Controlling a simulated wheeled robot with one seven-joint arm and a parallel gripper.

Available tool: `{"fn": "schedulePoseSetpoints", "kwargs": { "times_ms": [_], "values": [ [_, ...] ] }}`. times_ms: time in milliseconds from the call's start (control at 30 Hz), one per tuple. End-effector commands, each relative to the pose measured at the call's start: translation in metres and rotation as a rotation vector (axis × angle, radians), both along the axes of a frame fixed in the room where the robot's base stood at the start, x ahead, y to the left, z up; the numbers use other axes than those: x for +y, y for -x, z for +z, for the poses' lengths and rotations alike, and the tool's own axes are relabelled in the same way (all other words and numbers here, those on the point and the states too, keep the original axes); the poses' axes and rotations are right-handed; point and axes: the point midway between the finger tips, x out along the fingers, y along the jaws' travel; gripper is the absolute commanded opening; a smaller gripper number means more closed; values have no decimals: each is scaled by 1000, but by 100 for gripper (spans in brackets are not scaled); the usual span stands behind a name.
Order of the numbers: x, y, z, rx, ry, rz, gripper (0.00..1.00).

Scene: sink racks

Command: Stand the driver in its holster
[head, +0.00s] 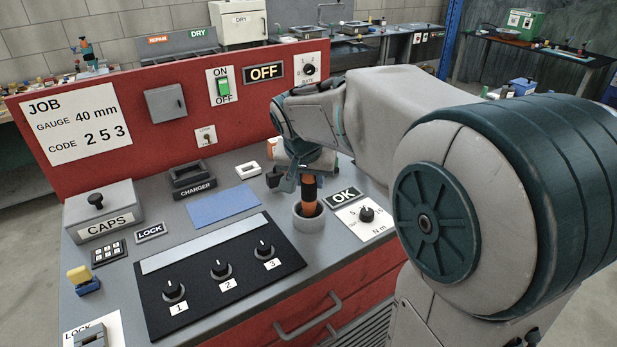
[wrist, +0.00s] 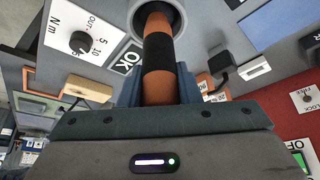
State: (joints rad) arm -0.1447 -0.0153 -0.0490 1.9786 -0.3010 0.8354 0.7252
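The driver (head: 309,192), with an orange and black handle, stands roughly upright at the right of the bench. Its lower end is inside the opening of the grey, round holster (head: 309,224); how deep it sits is hidden. In the wrist view the driver (wrist: 159,62) runs from between my fingers into the holster ring (wrist: 180,18). My gripper (head: 309,172) is at the driver's upper part, above the holster. Its teal fingers lie close on both sides of the driver and appear shut on it. The driver's top is hidden by the gripper.
The OK plate (head: 342,197) and the N m dial (head: 366,214) are right of the holster. A black panel with three knobs (head: 220,268) is at the left front. A charger (head: 192,180), blue mat (head: 222,205) and red back panel (head: 120,100) are behind.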

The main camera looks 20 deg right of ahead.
Motion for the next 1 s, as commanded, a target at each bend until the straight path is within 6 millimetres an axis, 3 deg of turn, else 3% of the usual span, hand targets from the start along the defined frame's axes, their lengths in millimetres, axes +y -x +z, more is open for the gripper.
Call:
{"fn": "schedulePoseSetpoints", "kwargs": {
  "times_ms": [33,67,467,1000],
  "values": [
    [0,0,0,0,0,0,44],
    [0,0,0,0,0,0,52],
    [0,0,6,-1,0,0,52],
    [19,38,99,-3,-1,1,52]
  ]
}}
